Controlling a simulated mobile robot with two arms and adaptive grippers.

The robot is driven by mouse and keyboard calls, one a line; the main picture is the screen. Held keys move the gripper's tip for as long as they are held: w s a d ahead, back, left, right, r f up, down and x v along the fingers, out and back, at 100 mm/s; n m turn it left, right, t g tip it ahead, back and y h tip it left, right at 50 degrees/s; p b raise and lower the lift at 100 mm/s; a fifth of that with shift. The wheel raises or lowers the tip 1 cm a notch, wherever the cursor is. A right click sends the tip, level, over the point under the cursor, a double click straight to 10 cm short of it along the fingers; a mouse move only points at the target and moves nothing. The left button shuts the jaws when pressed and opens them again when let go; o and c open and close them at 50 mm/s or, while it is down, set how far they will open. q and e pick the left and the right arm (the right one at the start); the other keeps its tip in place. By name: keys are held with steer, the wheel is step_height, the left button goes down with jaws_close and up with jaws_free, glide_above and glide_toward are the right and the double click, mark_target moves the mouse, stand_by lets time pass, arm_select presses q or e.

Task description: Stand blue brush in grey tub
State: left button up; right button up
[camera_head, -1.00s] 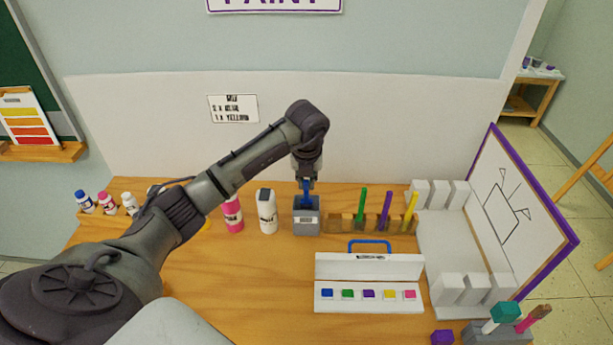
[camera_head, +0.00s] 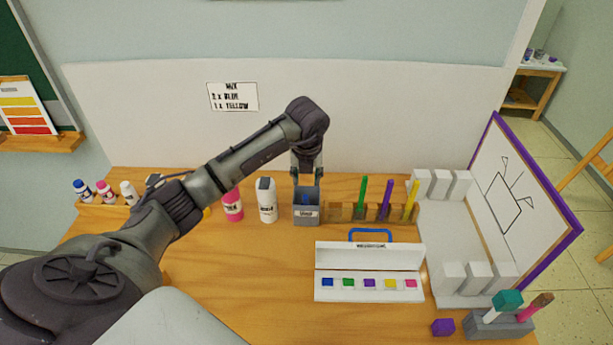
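The grey tub (camera_head: 306,219) stands on the table near the back, between a white bottle and the wooden brush rack. The blue brush (camera_head: 305,198) is inside the tub; only a small blue part shows within the opening, and its lean cannot be told. My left gripper (camera_head: 307,182) is right above the tub, pointing down. Its fingers are spread apart at the tub's rim, with the brush between or below them and no visible grip on it. My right gripper is not in view.
The wooden rack (camera_head: 345,212) holds green, purple and yellow brushes close right of the tub. The white bottle (camera_head: 267,200) and pink bottle (camera_head: 232,205) stand left. A white paint box (camera_head: 369,255) lies in front. Bare table shows front left.

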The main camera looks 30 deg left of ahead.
arm_select(q)
steer(key=shift+r, duration=0.1)
steer(key=v, duration=1.1)
steer(key=shift+r, duration=0.4)
steer(key=shift+s+d, duration=0.1)
stand_by(0.4)
